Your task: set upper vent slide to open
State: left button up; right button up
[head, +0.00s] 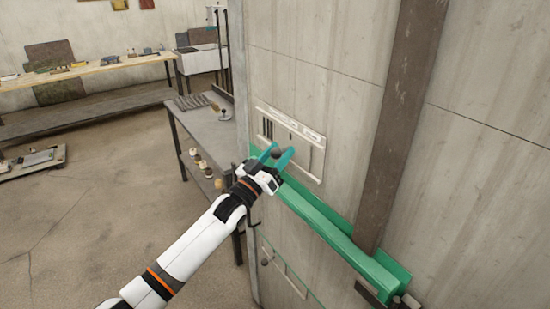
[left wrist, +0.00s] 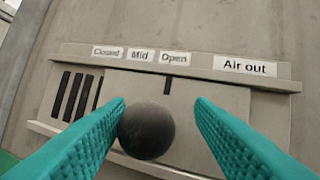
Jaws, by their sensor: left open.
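The upper vent (head: 290,140) is a pale plate on the concrete wall. In the left wrist view its labels (left wrist: 174,58) read Closed, Mid, Open and Air out. Its grey slide (left wrist: 210,97) has a short dark mark roughly below the Open label. Several dark slots (left wrist: 75,97) show uncovered to the left of the slide. A dark round knob (left wrist: 147,131) stands out from the slide. My left gripper (head: 278,151) is open, with its teal fingers on either side of the knob. The left finger looks very close to the knob; contact is unclear. My right gripper is out of view.
A green rail (head: 320,220) runs along the wall just below the vent, by a brown upright post (head: 405,110). A lower vent (head: 285,270) is below the rail. A grey bench (head: 207,135) with small items stands left of the wall. The floor at left is mostly clear.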

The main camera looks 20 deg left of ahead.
pick_arm(q)
jog(key=shift+s+a+f, duration=0.2)
jog(key=shift+a+f, duration=0.05)
jog(key=shift+f, duration=0.05)
jog(key=b+v, duration=0.3)
jog(key=v, duration=0.8)
jog(key=shift+s+d+b, duration=0.2)
jog(key=shift+s+b, duration=0.1)
jog(key=shift+b, duration=0.05)
jog(key=shift+r, duration=0.1)
